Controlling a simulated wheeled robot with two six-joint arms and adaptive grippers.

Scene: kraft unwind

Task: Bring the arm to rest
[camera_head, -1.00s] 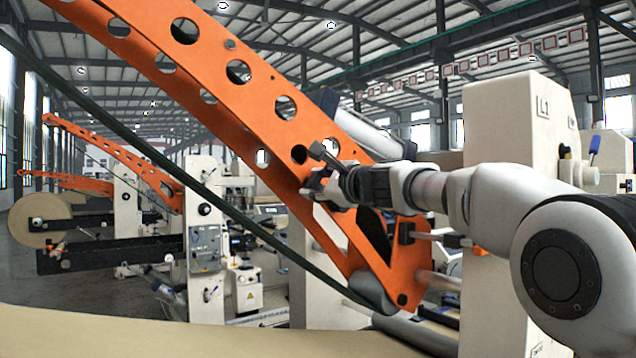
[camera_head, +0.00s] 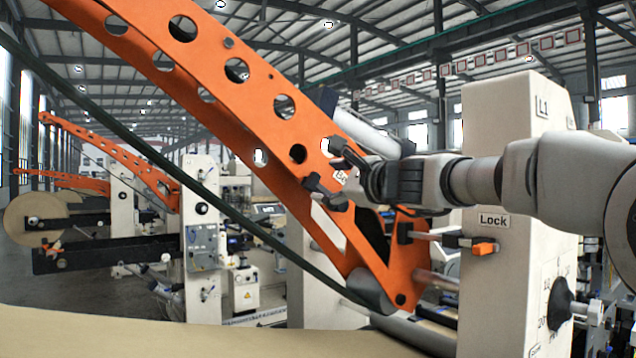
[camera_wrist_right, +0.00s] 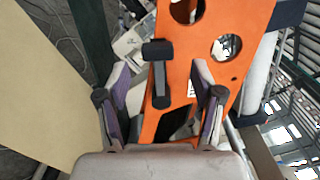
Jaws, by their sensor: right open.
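My right gripper (camera_head: 324,166) is open, in front of the large orange perforated arm (camera_head: 215,85). Its forearm comes in from the right, roughly level, past the cream machine column. In the right wrist view the gripper's two fingers (camera_wrist_right: 160,84) stand apart. A black T-shaped lever (camera_wrist_right: 158,78) appears between them, with the orange arm (camera_wrist_right: 235,18) behind it. I see no contact between fingers and lever, but the depth between them is hard to judge. My left gripper is not in view.
The cream column (camera_head: 500,300) stands close below my right forearm. It carries a "Lock" label, an orange-tipped lever (camera_head: 482,247) and a black knob (camera_head: 562,302). A dark green diagonal bar (camera_head: 190,180) crosses the view. A tan paper surface (camera_head: 150,335) lies along the bottom.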

